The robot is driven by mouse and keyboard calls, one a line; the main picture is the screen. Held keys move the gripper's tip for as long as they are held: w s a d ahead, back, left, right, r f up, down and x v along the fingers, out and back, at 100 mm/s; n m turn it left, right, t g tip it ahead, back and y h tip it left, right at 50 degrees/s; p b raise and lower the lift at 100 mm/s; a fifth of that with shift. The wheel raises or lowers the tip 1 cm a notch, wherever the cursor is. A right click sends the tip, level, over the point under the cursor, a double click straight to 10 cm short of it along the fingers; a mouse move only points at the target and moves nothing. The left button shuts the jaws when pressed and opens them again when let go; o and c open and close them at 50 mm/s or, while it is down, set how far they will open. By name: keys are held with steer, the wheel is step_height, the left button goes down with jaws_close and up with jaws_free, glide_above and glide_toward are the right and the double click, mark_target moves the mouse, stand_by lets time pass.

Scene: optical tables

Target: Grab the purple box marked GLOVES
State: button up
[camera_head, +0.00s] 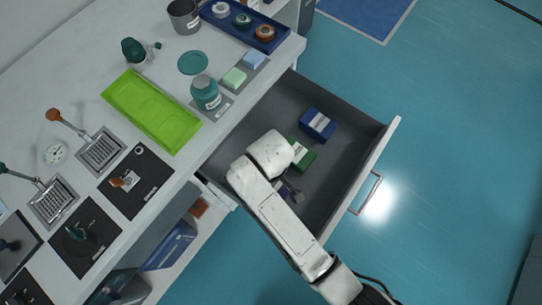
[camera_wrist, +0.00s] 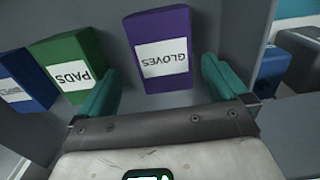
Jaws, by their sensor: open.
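The purple box marked GLOVES (camera_wrist: 158,28) lies in the open drawer, its white label upside down in the wrist view. In the head view only a small purple part (camera_head: 283,189) shows; my arm hides most of it. My gripper (camera_wrist: 160,82) is open, with one teal finger at each side of the box's near end in the wrist view. The jaws hold nothing. I cannot tell whether the fingers touch the box.
The green box marked PADS (camera_wrist: 68,60) lies left of the purple box in the wrist view, with a blue box (camera_wrist: 28,82) beyond it. The grey drawer (camera_head: 345,148) has raised walls around them. A white bench (camera_head: 85,75) with trays and bottles adjoins it.

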steer(key=f, duration=0.5)
steer(key=shift+s, duration=0.25)
steer(key=c, duration=1.1)
